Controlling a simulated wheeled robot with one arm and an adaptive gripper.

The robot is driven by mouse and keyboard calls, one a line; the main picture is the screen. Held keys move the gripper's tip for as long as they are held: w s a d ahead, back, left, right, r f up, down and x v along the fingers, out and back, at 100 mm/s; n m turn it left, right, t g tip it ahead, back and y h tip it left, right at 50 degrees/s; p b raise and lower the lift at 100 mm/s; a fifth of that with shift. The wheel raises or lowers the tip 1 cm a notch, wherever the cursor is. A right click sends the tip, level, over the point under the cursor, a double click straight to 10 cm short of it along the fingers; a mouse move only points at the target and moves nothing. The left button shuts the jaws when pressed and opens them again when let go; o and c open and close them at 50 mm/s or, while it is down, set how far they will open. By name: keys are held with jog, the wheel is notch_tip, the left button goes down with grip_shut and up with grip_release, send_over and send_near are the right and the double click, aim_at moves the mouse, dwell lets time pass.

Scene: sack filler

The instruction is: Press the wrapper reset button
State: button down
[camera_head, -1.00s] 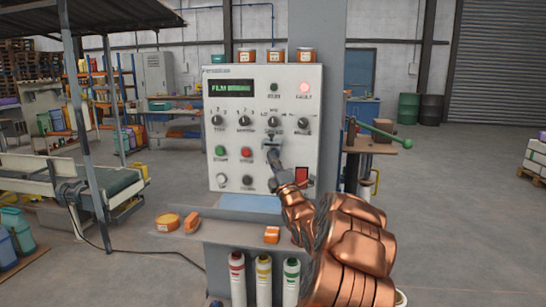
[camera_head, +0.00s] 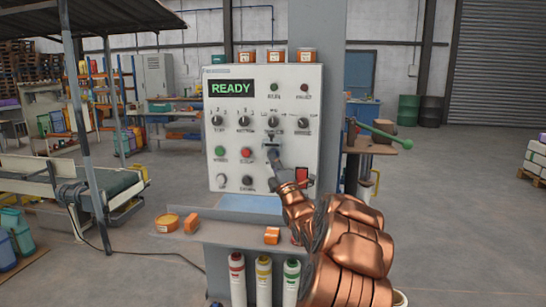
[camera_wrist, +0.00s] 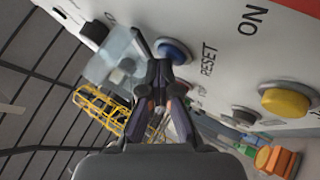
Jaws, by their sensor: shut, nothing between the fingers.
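The wrapper control panel (camera_head: 235,115) is a pale box on a grey column. Its display (camera_head: 232,88) reads READY in green. The blue reset button (camera_wrist: 172,50), with RESET printed beside it, shows close up in the wrist view. A clear flap (camera_wrist: 118,60) stands beside the button, lifted away from its face. My gripper (camera_wrist: 160,72) is shut and empty, its tips at the lower edge of the blue button. Whether they touch it I cannot tell. In the head view my gripper (camera_head: 275,158) is at the panel's lower right and hides much of the button.
Green (camera_head: 220,151) and red (camera_head: 246,153) buttons sit left of my gripper, with knobs above. A shelf with orange pieces (camera_head: 191,222) juts out below. A green-handled lever (camera_head: 385,133) stands to the right.

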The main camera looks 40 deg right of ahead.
jog(key=shift+s+a+b, duration=0.1)
jog(key=shift+b, duration=0.25)
jog(key=shift+s+a+b, duration=0.4)
jog(key=shift+a+b, duration=0.25)
jog(key=shift+b, duration=0.3)
jog(key=s+a+b, duration=0.1)
jog(key=a+b, duration=0.1)
jog(key=s+a+b, duration=0.2)
jog(key=b, duration=0.1)
jog(key=shift+w, duration=0.1)
dwell(0.8)
